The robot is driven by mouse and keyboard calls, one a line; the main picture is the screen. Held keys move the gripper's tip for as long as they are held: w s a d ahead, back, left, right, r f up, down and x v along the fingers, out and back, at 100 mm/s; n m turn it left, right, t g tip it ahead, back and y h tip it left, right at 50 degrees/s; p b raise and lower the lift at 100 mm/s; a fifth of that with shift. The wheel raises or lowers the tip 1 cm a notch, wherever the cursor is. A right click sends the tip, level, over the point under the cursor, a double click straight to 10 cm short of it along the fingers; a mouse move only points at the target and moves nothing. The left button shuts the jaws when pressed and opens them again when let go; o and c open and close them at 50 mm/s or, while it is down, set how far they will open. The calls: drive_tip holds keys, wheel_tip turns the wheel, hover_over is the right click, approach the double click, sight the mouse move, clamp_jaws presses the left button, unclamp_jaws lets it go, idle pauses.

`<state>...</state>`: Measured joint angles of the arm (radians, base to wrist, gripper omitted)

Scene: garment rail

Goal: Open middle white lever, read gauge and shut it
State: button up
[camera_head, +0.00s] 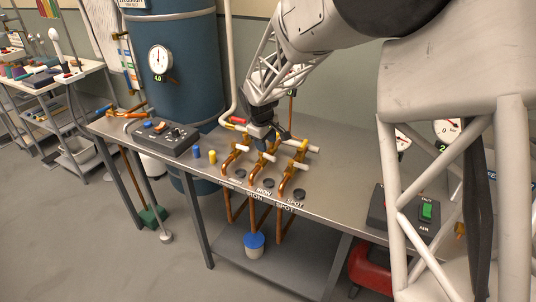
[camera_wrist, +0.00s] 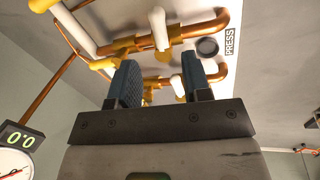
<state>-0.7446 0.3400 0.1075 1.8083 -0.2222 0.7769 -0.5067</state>
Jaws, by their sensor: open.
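Three copper pipes with white levers stand on the steel bench. The middle white lever (camera_head: 268,157) is on the pipe by the IRON label; in the wrist view a white lever (camera_wrist: 178,87) shows between my fingers, partly hidden. My gripper (camera_head: 272,138) is open just above and behind the levers; its two dark fingers (camera_wrist: 160,82) show apart in the wrist view, and contact cannot be told. A white lever (camera_wrist: 158,28) by the PRESS label lies beyond the fingers. A gauge (camera_wrist: 12,165) with a green 0.0 display is cut off at the lower left.
The left lever (camera_head: 240,148) and right lever (camera_head: 298,145) flank the middle one closely. A blue tank (camera_head: 178,95) with a 4.0 gauge (camera_head: 160,59) stands behind. A dark control box (camera_head: 165,136) sits left; a green-switch box (camera_head: 426,211) sits right. Bare bench (camera_head: 345,190) lies between.

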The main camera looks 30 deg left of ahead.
sight(268, 155)
drive_tip(key=shift+w+d+f, duration=0.1)
drive_tip(key=shift+w+f, duration=0.1)
drive_tip(key=shift+f, duration=0.8)
drive_tip(key=shift+w+a+f, duration=0.1)
drive_tip(key=shift+w+f, duration=0.1)
drive_tip(key=shift+f, duration=0.85)
drive_tip(key=shift+w+d+f, duration=0.1)
drive_tip(key=shift+w+f, duration=0.1)
drive_tip(key=shift+f, duration=0.8)
clamp_jaws()
